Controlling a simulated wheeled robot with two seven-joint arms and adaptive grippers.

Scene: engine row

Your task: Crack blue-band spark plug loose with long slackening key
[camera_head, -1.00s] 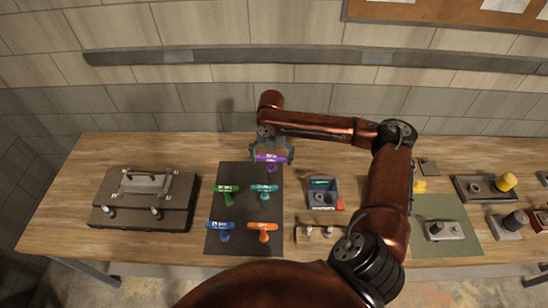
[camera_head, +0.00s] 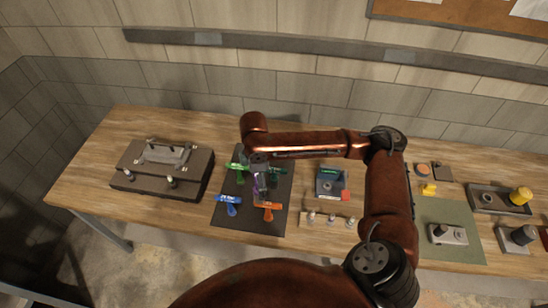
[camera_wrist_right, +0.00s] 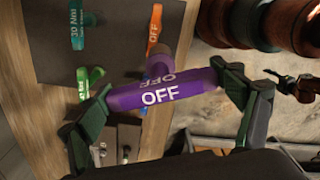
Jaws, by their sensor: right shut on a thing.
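My right gripper (camera_wrist_right: 168,100) is shut on the purple T-handled key (camera_wrist_right: 160,92) marked OFF. In the head view my right gripper (camera_head: 259,172) is above the dark mat (camera_head: 283,192), and the purple key (camera_head: 257,188) shows only in part below it. The dark engine block (camera_head: 190,198) is at the left, with light-topped plugs (camera_head: 171,182) standing on it; I cannot make out a blue band. On the mat lie a blue key (camera_head: 229,199), an orange key (camera_head: 268,207), a green key (camera_head: 238,168) and a teal key (camera_head: 277,171). My left gripper is not in view.
A blue-grey tray (camera_head: 330,182) and a rack of small plugs (camera_head: 331,218) stand right of the mat. A green mat (camera_head: 455,215) with a metal block (camera_head: 448,234) lies farther right. Bare table (camera_head: 95,195) lies left of the engine block.

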